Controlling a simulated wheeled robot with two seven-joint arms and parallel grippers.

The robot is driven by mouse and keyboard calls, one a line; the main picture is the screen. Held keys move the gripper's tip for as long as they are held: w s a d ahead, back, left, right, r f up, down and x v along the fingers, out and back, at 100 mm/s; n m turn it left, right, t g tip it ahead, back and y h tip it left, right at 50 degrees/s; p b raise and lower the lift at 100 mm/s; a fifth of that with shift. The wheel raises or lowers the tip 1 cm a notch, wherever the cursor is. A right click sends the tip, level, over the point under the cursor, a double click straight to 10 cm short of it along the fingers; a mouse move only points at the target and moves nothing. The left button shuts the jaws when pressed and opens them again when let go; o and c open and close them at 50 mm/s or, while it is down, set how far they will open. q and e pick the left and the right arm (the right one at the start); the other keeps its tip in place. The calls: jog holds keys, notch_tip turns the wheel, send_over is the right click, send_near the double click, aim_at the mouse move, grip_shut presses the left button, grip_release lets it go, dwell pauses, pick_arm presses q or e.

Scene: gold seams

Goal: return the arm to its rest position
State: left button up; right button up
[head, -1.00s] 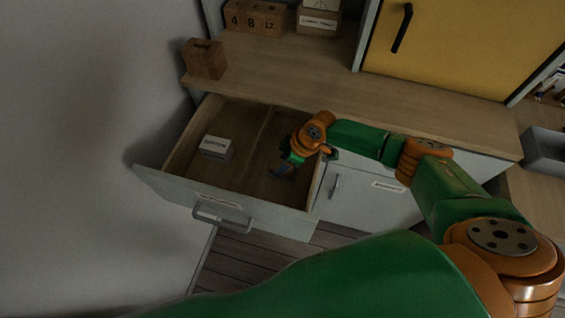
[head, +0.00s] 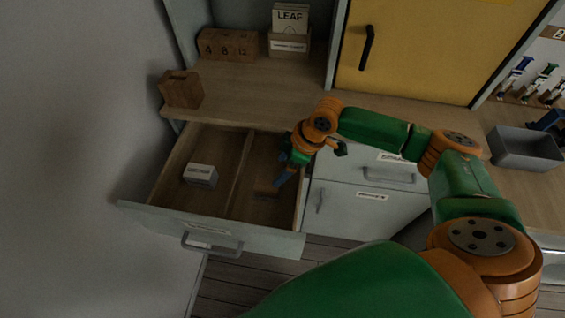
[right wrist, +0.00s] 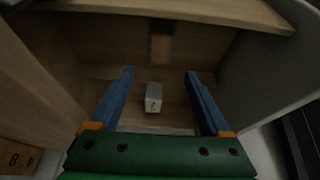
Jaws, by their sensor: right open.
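My right gripper (head: 287,178) is above the right part of the open drawer (head: 210,223), near its right wall. Its two blue fingers are wide apart in the right wrist view (right wrist: 158,98), with nothing between their tips. A white labelled box (head: 201,175) stands in the drawer's left compartment. A small white box (right wrist: 153,97) shows beyond the fingers in the right wrist view. My left gripper is in neither view.
The counter above the drawer holds a wooden slotted block (head: 181,89), number blocks (head: 228,44) and a LEAF card holder (head: 289,44). A yellow door (head: 420,50) is behind my right arm. A grey bin (head: 524,149) stands at the right.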

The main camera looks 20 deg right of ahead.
jog(key=shift+d+r, duration=0.15)
jog(key=shift+r, duration=0.25)
